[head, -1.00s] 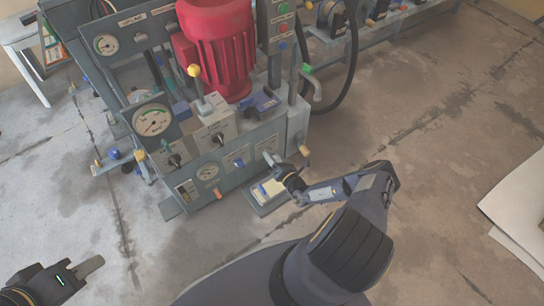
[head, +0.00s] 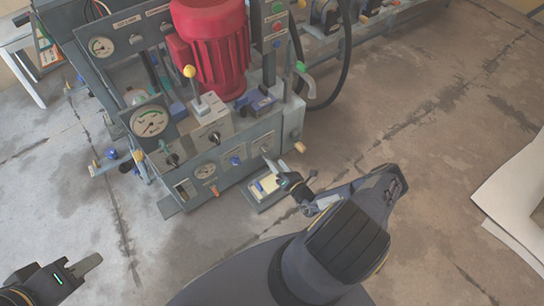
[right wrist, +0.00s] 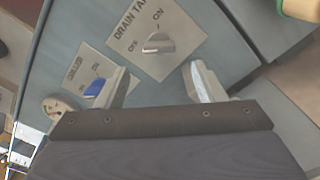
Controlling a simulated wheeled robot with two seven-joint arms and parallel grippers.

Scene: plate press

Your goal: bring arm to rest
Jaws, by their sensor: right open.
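My right gripper (head: 268,160) is in front of the lower right of the plate press's front panel, at the end of my dark right arm. In the right wrist view my right gripper (right wrist: 163,76) is open, with nothing between its two grey fingers. A grey drain tank knob (right wrist: 158,43) on a white label shows just beyond and between the fingertips. A blue knob (right wrist: 95,87) is partly hidden by the left finger. My left gripper (head: 88,264) is at the lower left of the head view, over bare floor; its finger gap cannot be made out.
The press carries a red motor (head: 212,45), gauges (head: 149,121) and a yellow-topped lever (head: 190,72). A small tray (head: 250,193) sits low by the right gripper. A white sheet (head: 510,190) lies at right. The floor (head: 420,110) between is clear.

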